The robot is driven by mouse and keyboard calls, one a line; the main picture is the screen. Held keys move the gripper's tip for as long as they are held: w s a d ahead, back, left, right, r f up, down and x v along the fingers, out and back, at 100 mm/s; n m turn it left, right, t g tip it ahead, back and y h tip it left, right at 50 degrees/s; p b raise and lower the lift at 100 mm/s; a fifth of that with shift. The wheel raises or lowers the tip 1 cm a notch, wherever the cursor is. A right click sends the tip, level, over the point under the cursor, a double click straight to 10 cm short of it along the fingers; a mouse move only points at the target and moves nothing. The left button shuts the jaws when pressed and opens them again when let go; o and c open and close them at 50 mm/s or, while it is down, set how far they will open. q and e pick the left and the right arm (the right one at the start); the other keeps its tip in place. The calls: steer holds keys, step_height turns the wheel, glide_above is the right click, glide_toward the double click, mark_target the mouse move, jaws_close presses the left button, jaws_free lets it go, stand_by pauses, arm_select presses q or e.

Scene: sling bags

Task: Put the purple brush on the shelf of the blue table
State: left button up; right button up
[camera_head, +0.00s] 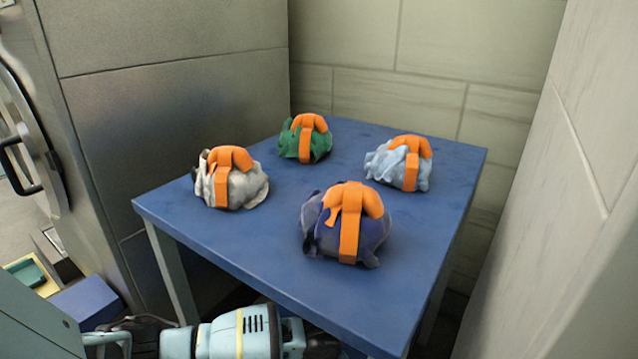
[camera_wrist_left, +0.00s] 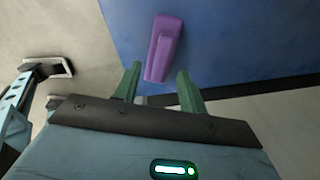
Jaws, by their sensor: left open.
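The purple brush (camera_wrist_left: 166,42) shows only in the left wrist view, against a flat blue surface (camera_wrist_left: 240,45). My left gripper (camera_wrist_left: 158,72) has its green fingers apart. The near end of the brush appears between the fingertips in the picture; I cannot tell if they touch it. The blue table (camera_head: 270,258) stands in the head view, and its shelf is not clearly visible there. My left arm shows at the bottom of that view, below the table's front edge, with its gripper hidden. My right gripper is not in view.
Several sling bags with orange straps lie on the table top: whitish (camera_head: 250,190), green (camera_head: 320,147), light blue (camera_head: 382,165) and dark purple-blue (camera_head: 325,240). Walls stand behind and to the right. A grey table leg (camera_head: 172,275) is at the left.

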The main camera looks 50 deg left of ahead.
arm_select(q)
step_height(320, 180, up, 8)
steer(key=p, duration=0.2)
steer(key=shift+p, duration=0.35)
steer(key=shift+s, duration=0.1)
